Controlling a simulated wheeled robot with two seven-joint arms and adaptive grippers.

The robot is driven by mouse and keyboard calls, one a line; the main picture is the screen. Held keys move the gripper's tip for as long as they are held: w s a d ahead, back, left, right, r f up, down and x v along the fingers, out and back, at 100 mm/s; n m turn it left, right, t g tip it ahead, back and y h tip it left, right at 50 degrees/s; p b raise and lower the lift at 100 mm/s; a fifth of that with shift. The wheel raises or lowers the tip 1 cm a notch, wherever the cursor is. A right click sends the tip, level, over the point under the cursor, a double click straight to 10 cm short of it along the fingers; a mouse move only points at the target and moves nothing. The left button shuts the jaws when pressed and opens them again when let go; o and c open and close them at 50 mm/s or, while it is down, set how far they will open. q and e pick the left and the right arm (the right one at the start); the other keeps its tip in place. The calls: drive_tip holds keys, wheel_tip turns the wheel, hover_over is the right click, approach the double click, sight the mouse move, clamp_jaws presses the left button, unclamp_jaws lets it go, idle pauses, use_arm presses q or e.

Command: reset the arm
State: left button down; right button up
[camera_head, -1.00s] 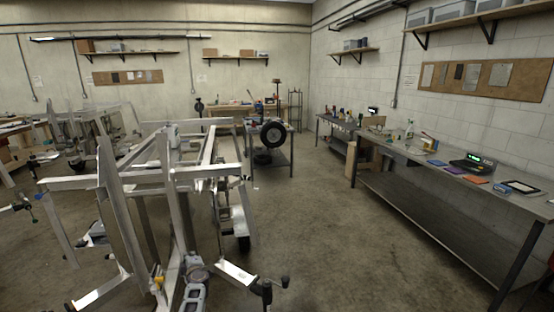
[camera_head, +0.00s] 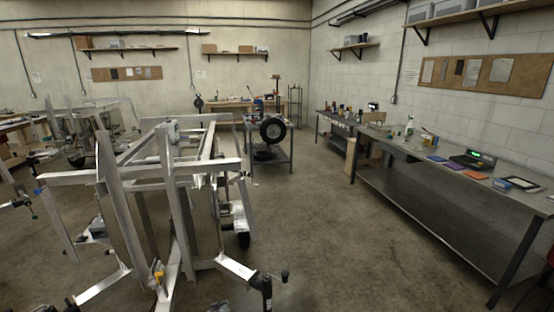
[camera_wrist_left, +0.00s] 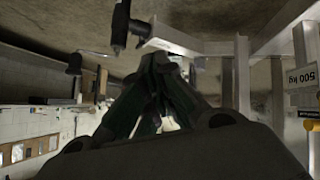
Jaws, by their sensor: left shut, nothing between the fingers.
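My left gripper (camera_wrist_left: 165,62) shows in the wrist view. Its dark fingers come together and hold nothing. It does not show in the head view. The wrist view also shows an aluminium beam (camera_wrist_left: 242,75) and a black crank handle (camera_wrist_left: 120,28) beyond the fingers. My right gripper is in neither view.
An aluminium trailer frame (camera_head: 110,178) stands close in front at the left, with a black crank handle (camera_head: 267,285) at its lower right. A long workbench (camera_head: 440,180) runs along the right wall. A wheel (camera_head: 273,130) rests on a cart. The floor between is clear.

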use_arm(q)
drive_tip(key=s+a+f+m+g+b, duration=0.1)
drive_tip(key=s+f+m+g, duration=0.1)
drive_tip(key=s+f, duration=1.05)
drive_tip(key=s+f+m+g+b, duration=0.1)
drive_tip(key=s+f+m+g, duration=0.2)
drive_tip(key=s+f, duration=0.95)
drive_tip(key=s+a+f+g, duration=0.1)
drive_tip(key=s+f, duration=0.1)
drive_tip(key=s, duration=1.1)
drive_tip(key=s+a+f+g, duration=0.1)
drive_tip(key=s+f, duration=0.1)
drive_tip(key=s, duration=1.1)
drive_tip(key=s+a+f+g+b, duration=0.1)
drive_tip(key=s+f+g, duration=0.1)
drive_tip(key=s, duration=1.1)
drive_tip(key=shift+a+f+m+y, duration=0.2)
drive_tip(key=shift+f+m+y, duration=0.2)
